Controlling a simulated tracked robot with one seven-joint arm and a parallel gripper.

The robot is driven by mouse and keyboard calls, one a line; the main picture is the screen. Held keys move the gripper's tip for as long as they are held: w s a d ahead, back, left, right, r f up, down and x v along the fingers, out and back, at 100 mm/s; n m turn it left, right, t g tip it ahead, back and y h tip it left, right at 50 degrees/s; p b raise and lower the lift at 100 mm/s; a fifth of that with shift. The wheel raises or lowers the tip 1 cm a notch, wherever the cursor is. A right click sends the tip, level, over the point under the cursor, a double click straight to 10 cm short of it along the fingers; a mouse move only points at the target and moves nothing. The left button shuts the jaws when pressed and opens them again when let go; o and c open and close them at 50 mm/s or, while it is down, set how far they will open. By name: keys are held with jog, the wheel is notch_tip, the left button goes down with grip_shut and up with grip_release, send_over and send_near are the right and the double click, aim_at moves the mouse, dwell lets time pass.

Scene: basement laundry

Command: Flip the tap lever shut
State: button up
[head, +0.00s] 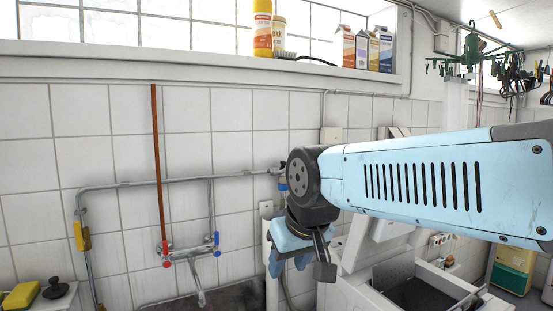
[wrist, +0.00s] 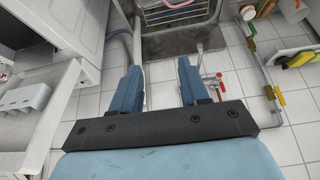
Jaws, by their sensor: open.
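A wall tap has a red lever (head: 166,254) on its left, a blue lever (head: 216,243) on its right and a spout (head: 198,291) hanging below. In the wrist view the red lever (wrist: 220,86) and the spout (wrist: 200,58) show to the right of my fingers. A yellow lever (head: 82,236) sits on the pipe further left. I cannot tell which lever the task means. My gripper (head: 288,263) hangs to the right of the tap, apart from it. In the wrist view my gripper (wrist: 160,67) is open, with nothing between the fingers.
A brown rod (head: 157,160) stands upright along the wall above the red lever. A grey pipe (head: 130,185) runs across the tiles. A dark sink (head: 225,298) lies below the tap. A white appliance (head: 372,262) stands right of my gripper. A sponge (head: 21,295) lies at the left.

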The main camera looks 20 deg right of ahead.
jog(key=w+r, duration=0.5)
jog(key=r, duration=0.1)
notch_tip(320, 180, up, 18)
jog(key=f+n+g, duration=0.1)
jog(key=n, duration=0.1)
send_over(286, 165)
jog(key=s+d, duration=0.2)
jog(key=s, duration=0.3)
jog(key=shift+y, duration=0.3)
jog(key=x, duration=1.3)
jog(key=shift+s, duration=0.2)
grip_shut()
